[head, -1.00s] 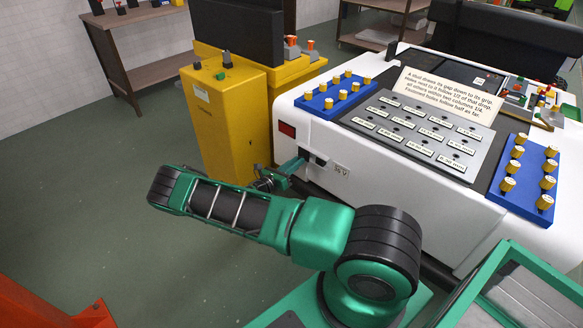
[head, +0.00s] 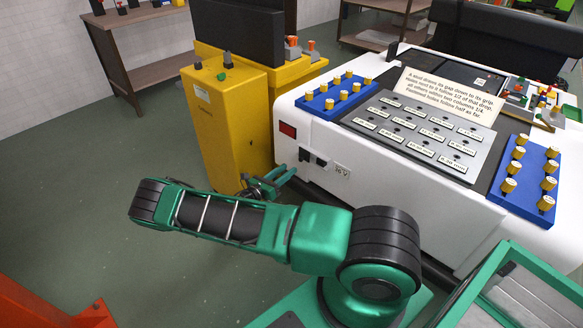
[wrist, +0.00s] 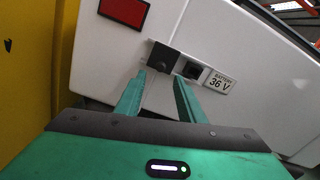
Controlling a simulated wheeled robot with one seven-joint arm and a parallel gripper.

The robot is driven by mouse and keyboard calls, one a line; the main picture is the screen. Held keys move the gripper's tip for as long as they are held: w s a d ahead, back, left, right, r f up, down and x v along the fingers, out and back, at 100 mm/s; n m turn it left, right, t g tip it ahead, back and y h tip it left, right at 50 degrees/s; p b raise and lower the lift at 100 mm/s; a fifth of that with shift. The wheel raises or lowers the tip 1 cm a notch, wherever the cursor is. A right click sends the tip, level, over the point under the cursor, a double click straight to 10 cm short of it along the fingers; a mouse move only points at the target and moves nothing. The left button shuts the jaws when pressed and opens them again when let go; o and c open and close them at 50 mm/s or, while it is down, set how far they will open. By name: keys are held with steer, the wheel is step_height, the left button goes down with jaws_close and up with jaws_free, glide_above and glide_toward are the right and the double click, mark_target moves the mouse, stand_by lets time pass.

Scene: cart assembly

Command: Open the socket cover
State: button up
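The black socket (wrist: 192,71) is on the white cart's side wall, just left of a "BATTERY 36 V" label. Its dark square cover (wrist: 162,58) sits directly left of it, apparently swung aside, with the socket face exposed. In the head view the cover (head: 304,154) and the socket (head: 321,161) show as two small dark shapes on the white wall. My gripper (wrist: 160,78) is open and empty, its two green fingers apart and pointing at the wall below the cover. In the head view my gripper (head: 284,173) is low and left of the socket, clear of it.
A yellow cabinet (head: 228,125) stands close to the left of my gripper. A red rectangle (wrist: 124,12) is on the cart wall above left of the socket. The cart top (head: 330,120) carries blue trays of yellow knobs and a labelled panel. The floor at left is clear.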

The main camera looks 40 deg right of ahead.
steer(key=shift+s+a, duration=0.25)
steer(key=shift+a, duration=0.85)
steer(key=shift+s+a, duration=0.2)
steer(key=shift+a, duration=0.85)
steer(key=s+d+r+m+g+y, duration=0.2)
steer(key=s+r+m+g+y, duration=0.25)
steer(key=s+r+m, duration=0.4)
steer(key=s+d+r+m+g+y, duration=0.25)
steer(key=s+r+m+y, duration=0.35)
steer(key=r+m, duration=0.5)
steer(key=s+a+r+m+t+y, duration=0.1)
steer(key=s+a+r+m+y, duration=0.2)
steer(key=s+r, duration=0.5)
steer(key=s+a+r+m+t+y, duration=0.2)
steer(key=s+a+r+m+y, duration=0.2)
steer(key=s, duration=1)
step_height(320, 180, up, 4)
steer(key=a+m, duration=0.2)
steer(key=m, duration=0.1)
steer(key=shift+s+a+r+t, duration=0.15)
steer(key=shift+s+t, duration=0.05)
steer(key=shift+t, duration=0.1)
